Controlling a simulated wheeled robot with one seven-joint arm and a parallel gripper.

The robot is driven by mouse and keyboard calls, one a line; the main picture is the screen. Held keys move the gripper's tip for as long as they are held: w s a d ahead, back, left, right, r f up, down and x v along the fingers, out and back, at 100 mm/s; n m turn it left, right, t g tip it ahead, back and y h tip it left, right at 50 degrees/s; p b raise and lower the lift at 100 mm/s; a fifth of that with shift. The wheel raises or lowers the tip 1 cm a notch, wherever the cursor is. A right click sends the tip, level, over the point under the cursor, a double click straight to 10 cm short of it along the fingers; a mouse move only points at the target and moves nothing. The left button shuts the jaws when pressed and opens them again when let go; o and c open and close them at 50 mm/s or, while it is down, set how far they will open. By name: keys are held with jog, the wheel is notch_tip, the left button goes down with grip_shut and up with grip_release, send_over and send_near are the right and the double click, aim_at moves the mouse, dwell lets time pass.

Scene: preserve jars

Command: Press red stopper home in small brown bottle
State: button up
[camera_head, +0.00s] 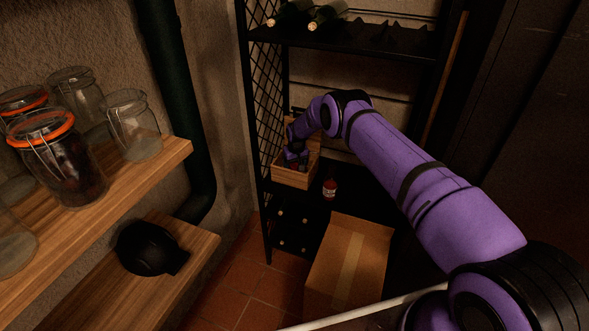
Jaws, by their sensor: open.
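My gripper (295,163) is at the end of my purple arm, down at the open wooden crate (291,180) on the black rack. It is open; its fingertips are small and dark, and I cannot make out anything between them. A small dark reddish-brown bottle with a pale label (329,188) stands upright on the rack shelf, just right of the crate and apart from the gripper. Whether it is the brown bottle, I cannot tell. Small dark and reddish shapes show in the crate by the gripper. I cannot pick out a red stopper; the crate's inside is partly hidden by my arm.
The black rack (355,40) has green bottles (327,16) lying on its upper shelf and a mesh side. A cardboard box (348,268) stands on the tiled floor in front. Glass jars (62,160) stand on a wooden shelf at left; a black object (148,248) lies below.

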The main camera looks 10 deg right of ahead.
jog(key=shift+w+f, duration=0.1)
jog(key=shift+f, duration=0.5)
jog(key=c, duration=1)
